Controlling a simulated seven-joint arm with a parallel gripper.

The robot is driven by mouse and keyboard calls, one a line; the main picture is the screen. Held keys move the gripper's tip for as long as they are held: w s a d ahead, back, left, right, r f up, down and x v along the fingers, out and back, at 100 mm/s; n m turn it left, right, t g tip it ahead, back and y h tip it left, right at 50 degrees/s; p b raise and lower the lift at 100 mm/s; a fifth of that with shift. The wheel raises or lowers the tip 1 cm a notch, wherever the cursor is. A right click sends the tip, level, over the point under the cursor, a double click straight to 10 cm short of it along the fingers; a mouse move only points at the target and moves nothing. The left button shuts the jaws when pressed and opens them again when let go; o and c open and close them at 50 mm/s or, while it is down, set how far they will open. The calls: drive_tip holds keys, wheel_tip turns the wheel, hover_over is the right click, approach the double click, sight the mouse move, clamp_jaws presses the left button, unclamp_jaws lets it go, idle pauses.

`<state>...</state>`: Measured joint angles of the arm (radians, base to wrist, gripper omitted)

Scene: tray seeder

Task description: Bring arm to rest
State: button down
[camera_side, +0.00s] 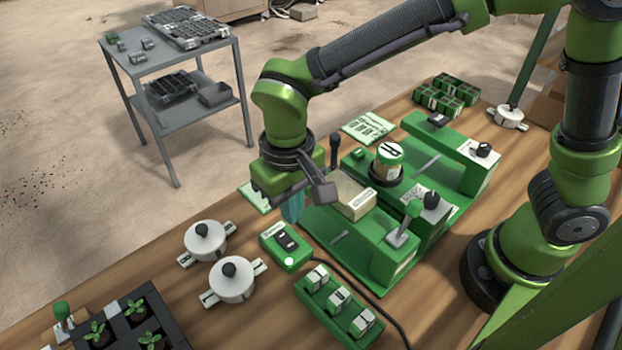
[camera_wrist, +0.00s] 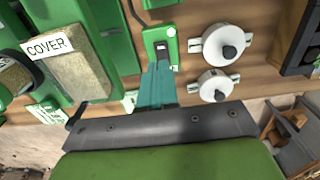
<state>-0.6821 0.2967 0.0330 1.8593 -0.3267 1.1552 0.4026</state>
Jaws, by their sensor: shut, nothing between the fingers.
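My gripper (camera_side: 292,208) points down over the left part of the wooden bench, beside the green seeder machine. Its teal fingers (camera_wrist: 158,84) are together with nothing between them. In the side view the fingertips are just behind the green switch box (camera_side: 287,246), which has a dark rocker and a lit button. The switch box also shows ahead of the fingers in the wrist view (camera_wrist: 160,46). The seeder (camera_side: 372,255) carries a round jar (camera_side: 388,165), a block labelled COVER (camera_wrist: 75,75) in the wrist view, and several levers. My wrist partly hides the seeder's left end.
Two white lidded pots (camera_side: 206,240) (camera_side: 232,281) stand left of the switch box. A green rack (camera_side: 325,312) with small packets lies in front. A dark seedling tray (camera_side: 125,330) is at the bottom left. A grey cart (camera_side: 170,65) stands on the floor behind.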

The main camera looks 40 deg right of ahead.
drive_tip(key=d+r, duration=0.2)
drive_tip(key=d, duration=0.1)
drive_tip(key=s+d+r+t+y, duration=0.1)
drive_tip(key=d+r, duration=0.1)
drive_tip(key=d, duration=0.2)
drive_tip(key=s+d+r+t+y, duration=0.1)
drive_tip(key=d+r, duration=0.1)
drive_tip(key=d, duration=0.2)
drive_tip(key=shift+s+d+r, duration=0.15)
drive_tip(key=shift+s+d, duration=0.05)
drive_tip(key=shift+s, duration=0.05)
drive_tip(key=s+d+r+m+t, duration=0.1)
drive_tip(key=d+r+m+t, duration=0.1)
drive_tip(key=d, duration=0.3)
drive_tip(key=s+d+r+m+t, duration=0.2)
drive_tip(key=d+r+t, duration=0.1)
drive_tip(key=d, duration=0.3)
drive_tip(key=shift+s+r, duration=0.3)
